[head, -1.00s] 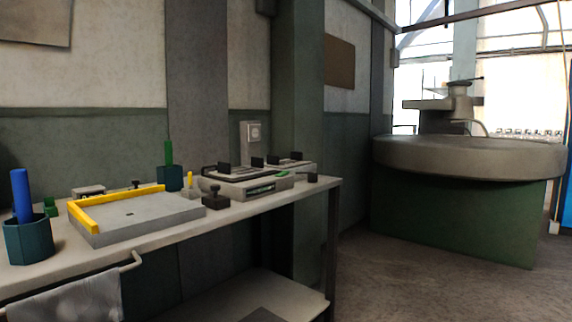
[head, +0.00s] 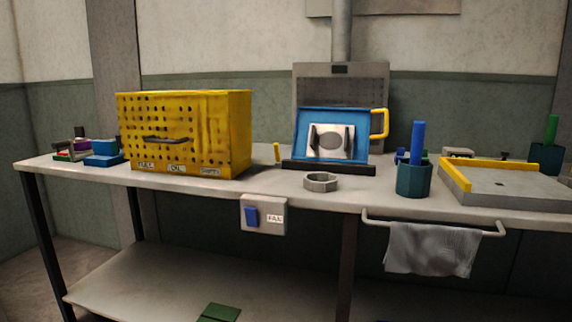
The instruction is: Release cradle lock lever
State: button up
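A blue plate (head: 304,119) with a pale square piece (head: 331,142) on its face and a yellow handle (head: 380,124) at its right leans back on the bench. Its lower edge is behind a dark bar (head: 328,168), which looks like the cradle base. A small yellow upright lever (head: 277,152) stands at the bar's left end; it looks like the lock lever. It is too small to tell if it is engaged. My gripper is not in view.
On the bench (head: 290,192), a yellow perforated box (head: 185,130) stands left of the lever. A grey ring (head: 321,181) lies in front of the bar. A teal cup (head: 414,180) and a grey plate with yellow edges (head: 500,184) are right. A towel (head: 432,248) hangs on the front rail.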

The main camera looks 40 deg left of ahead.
aim_at(278, 163)
jog(key=u, duration=1.45)
